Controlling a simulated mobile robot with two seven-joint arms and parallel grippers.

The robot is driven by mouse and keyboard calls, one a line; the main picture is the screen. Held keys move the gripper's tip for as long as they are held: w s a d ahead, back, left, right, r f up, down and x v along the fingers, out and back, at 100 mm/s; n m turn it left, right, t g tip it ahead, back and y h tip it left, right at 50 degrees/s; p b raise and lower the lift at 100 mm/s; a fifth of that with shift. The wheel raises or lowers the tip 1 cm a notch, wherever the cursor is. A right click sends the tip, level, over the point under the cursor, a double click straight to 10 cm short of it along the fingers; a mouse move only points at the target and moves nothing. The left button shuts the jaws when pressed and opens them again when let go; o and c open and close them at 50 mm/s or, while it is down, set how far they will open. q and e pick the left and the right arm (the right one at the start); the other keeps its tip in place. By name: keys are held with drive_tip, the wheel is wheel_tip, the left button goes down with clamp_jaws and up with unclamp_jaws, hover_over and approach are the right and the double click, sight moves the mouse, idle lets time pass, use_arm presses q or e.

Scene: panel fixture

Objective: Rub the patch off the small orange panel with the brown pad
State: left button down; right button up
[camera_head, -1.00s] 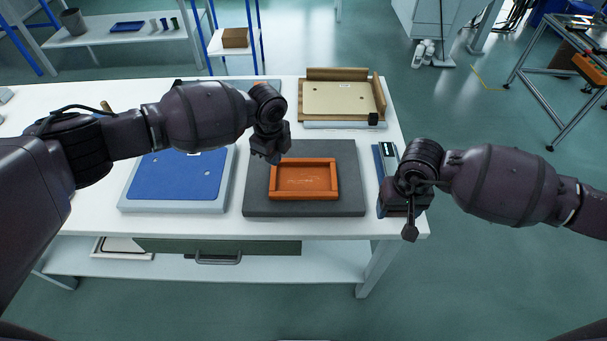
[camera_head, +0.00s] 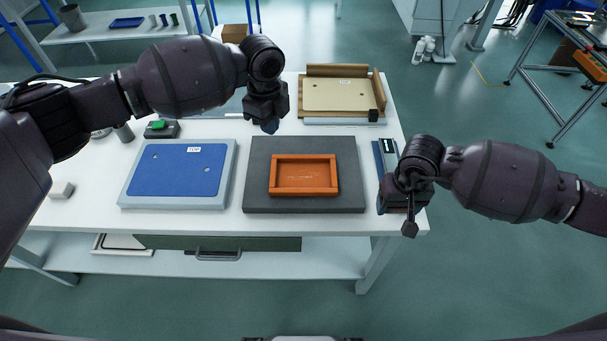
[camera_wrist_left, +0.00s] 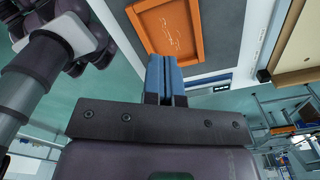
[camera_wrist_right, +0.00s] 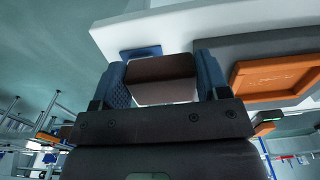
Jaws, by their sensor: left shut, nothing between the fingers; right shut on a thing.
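The small orange panel (camera_head: 303,178) with a raised rim lies on a dark grey mat (camera_head: 258,200). A faint pale patch of squiggly marks shows on its face, clearer in the left wrist view (camera_wrist_left: 172,32). My left gripper (camera_head: 270,126) is shut and empty, raised above the back left of the mat; its blue fingers meet in the left wrist view (camera_wrist_left: 166,78). My right gripper (camera_head: 408,207) is at the table's right end, right of the mat. In the right wrist view its blue fingers are shut on the brown pad (camera_wrist_right: 160,80), apart from the panel.
A blue panel (camera_head: 178,172) on a light base lies left of the mat. A beige panel in a wooden frame (camera_head: 341,95) stands behind. A blue device with a display (camera_head: 387,157) is beside my right gripper. A dark box with a green top (camera_head: 161,128) sits back left.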

use_arm(q)
drive_tip(key=shift+r, duration=1.25)
